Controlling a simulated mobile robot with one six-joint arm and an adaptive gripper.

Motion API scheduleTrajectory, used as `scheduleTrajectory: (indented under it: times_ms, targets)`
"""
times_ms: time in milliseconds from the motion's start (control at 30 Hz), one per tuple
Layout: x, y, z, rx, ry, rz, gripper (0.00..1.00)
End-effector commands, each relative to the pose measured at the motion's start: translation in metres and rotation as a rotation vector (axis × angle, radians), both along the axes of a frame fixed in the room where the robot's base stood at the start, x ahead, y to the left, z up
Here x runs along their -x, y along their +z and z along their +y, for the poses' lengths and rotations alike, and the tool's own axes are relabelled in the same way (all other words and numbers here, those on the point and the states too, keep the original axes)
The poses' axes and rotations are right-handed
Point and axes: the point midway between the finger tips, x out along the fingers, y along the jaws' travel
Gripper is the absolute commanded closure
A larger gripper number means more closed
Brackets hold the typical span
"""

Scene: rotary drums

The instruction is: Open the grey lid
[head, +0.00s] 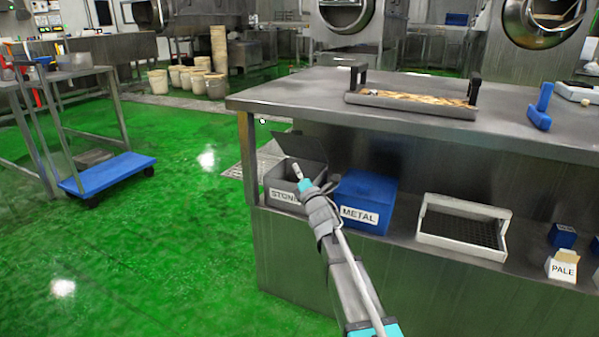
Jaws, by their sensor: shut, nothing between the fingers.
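The grey box (283,191) labelled with a word starting "STON" stands at the left end of the lower shelf. Its grey lid (296,146) is raised and tilted up at the back of the box, so the box is open at the top. My arm reaches in from the bottom of the head view. My gripper (297,169) is shut and empty, over the box opening, in front of the lid. The arm hides the right part of the box front. I cannot tell whether the fingertips touch the lid or box.
A blue box labelled METAL (364,200) stands close to the right. A white crate (462,229) and a small box labelled PALE (563,266) are farther right. The steel tabletop (300,95) hangs above the shelf, with a tray (412,103) on it.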

Motion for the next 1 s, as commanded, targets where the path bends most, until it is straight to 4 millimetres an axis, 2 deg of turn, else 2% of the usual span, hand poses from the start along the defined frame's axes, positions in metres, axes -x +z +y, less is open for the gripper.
scheduleTrajectory:
  times_ms: [33,433,700,1000]
  targets:
    - [-0.009,0.007,0.004,-0.001,0.000,0.000,1.00]
    - [-0.055,0.035,0.035,-0.001,0.002,0.000,1.00]
    - [-0.073,0.052,0.027,0.000,0.000,0.000,1.00]
    - [-0.080,0.057,0.024,0.000,0.002,0.000,1.00]
